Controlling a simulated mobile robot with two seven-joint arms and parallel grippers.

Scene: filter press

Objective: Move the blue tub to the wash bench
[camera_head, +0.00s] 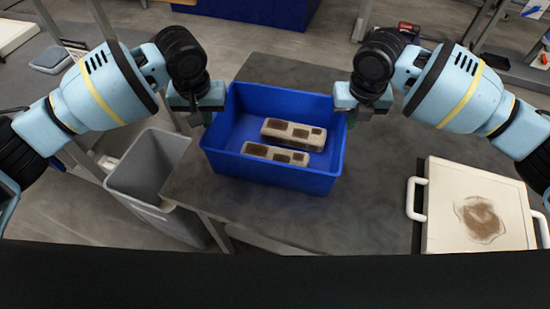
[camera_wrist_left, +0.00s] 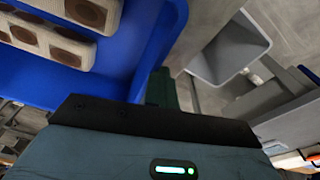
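The blue tub (camera_head: 270,174) stands on the grey table and holds two pale blocks (camera_head: 293,134) (camera_head: 274,153) with brown recesses. My left gripper (camera_head: 205,116) is at the tub's left wall, near its far corner. The left wrist view shows a dark finger (camera_wrist_left: 161,87) close against the blue wall (camera_wrist_left: 125,50); the other finger cannot be made out. My right gripper (camera_head: 352,117) is at the tub's right wall, near its far corner. Its fingers are small and partly hidden, so their grip on the wall cannot be told. The wash bench cannot be identified with certainty.
A grey bin (camera_head: 150,172) stands on the floor left of the table (camera_head: 375,215); the left wrist view shows it too (camera_wrist_left: 228,48). A white plate (camera_head: 476,212) with a brown stain and white handles lies at the right. Open table surface lies between tub and plate.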

